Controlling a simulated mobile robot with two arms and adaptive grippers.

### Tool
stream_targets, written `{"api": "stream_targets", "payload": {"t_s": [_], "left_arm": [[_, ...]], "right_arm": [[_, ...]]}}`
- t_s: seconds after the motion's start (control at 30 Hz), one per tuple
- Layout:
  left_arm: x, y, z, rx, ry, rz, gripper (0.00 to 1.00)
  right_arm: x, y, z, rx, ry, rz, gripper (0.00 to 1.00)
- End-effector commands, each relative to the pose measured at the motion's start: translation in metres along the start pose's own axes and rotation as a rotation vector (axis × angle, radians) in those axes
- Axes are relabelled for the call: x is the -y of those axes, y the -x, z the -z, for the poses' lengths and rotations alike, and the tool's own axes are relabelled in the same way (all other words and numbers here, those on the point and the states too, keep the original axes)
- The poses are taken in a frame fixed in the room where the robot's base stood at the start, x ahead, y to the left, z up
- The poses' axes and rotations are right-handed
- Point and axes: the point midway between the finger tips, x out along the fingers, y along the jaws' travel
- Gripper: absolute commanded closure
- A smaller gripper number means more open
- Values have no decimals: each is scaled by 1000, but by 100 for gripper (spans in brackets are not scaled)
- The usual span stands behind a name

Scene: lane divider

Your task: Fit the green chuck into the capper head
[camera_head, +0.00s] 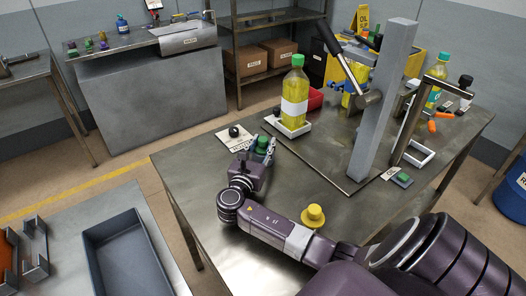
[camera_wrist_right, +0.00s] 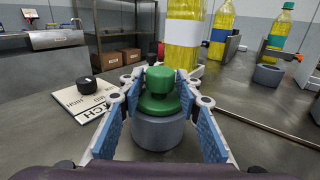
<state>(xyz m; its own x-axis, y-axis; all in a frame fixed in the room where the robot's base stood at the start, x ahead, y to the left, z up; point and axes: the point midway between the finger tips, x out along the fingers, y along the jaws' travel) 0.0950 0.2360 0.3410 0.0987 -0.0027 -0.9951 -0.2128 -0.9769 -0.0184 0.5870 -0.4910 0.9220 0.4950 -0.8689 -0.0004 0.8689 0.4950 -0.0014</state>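The green chuck (camera_wrist_right: 160,92) stands upright on a grey round holder (camera_wrist_right: 157,131) in the right wrist view. My right gripper (camera_wrist_right: 163,84) has its blue-padded fingers on either side of the chuck, with gaps visible; it is open. In the head view the right gripper (camera_head: 263,150) is at the table's left side, with the green chuck (camera_head: 263,142) partly hidden by it. The capper has a grey upright column (camera_head: 384,100), a black-handled lever and a grey capper head (camera_head: 368,98). My left gripper is not in view.
A green-capped yellow bottle (camera_head: 295,95) stands in a white tray right of the gripper. A card with a black knob (camera_head: 235,131) lies to the left. A yellow chuck (camera_head: 313,214) stands near my right forearm. Orange pieces (camera_head: 440,118) and another bottle (camera_head: 435,95) are at the right.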

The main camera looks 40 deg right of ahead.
Motion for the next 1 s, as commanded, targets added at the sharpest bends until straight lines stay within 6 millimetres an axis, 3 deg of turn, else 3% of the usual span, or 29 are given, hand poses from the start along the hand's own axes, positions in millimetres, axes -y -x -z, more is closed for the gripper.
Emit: {"api": "stream_targets", "payload": {"t_s": [0.27,0.67,0.87,1.0], "left_arm": [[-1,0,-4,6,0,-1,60],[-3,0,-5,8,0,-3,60],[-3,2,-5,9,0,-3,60],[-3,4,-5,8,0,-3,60]], "right_arm": [[0,0,0,-1,0,0,100],[0,0,-5,1,-3,0,100],[0,0,-28,2,-5,0,100],[-1,0,-55,3,-8,-1,100]]}}
